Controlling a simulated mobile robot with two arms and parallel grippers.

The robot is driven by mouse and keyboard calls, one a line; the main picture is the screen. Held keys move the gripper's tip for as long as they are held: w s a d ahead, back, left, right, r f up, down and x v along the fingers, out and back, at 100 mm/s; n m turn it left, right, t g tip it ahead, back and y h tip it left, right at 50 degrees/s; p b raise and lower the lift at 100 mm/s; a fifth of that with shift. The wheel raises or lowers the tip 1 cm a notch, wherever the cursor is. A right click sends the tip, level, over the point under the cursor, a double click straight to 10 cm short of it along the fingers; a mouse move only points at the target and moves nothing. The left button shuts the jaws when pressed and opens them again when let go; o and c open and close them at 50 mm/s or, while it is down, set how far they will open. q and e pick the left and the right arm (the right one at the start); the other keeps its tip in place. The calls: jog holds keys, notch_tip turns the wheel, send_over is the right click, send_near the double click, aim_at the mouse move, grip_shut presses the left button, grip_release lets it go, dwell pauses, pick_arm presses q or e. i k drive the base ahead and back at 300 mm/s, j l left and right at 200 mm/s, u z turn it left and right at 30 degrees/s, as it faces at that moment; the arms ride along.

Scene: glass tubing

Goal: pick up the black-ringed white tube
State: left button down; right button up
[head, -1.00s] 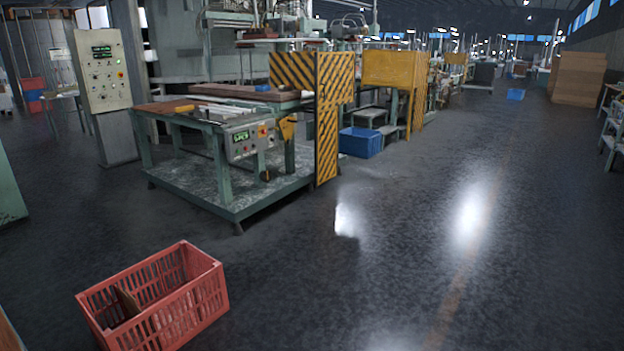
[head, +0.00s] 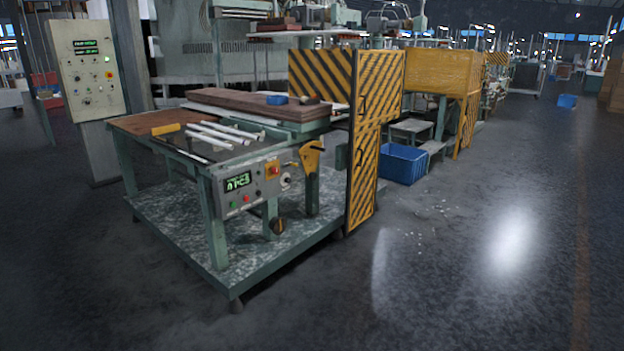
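Several thin white tubes (head: 217,134) lie side by side on the green-framed workbench (head: 212,205) left of the centre in the head view. Dark marks show near some tube ends, but at this distance I cannot tell which tube has a black ring. The bench stands ahead of me, some way off across the floor. Neither of my grippers is in view.
The bench's platform (head: 235,283) juts toward me at floor height. A striped yellow-black panel (head: 364,180) stands at its right side. A control cabinet (head: 90,75) is at the left, a blue crate (head: 403,163) behind right. The floor (head: 450,290) in front and right is clear.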

aim_at(231, 130)
jog(key=i+u, duration=0.2)
jog(key=i, duration=0.4)
jog(key=i+l+u, duration=0.2)
jog(key=i, duration=0.4)
jog(key=i+l+u, duration=0.2)
jog(key=i, duration=0.4)
jog(key=j, duration=0.1)
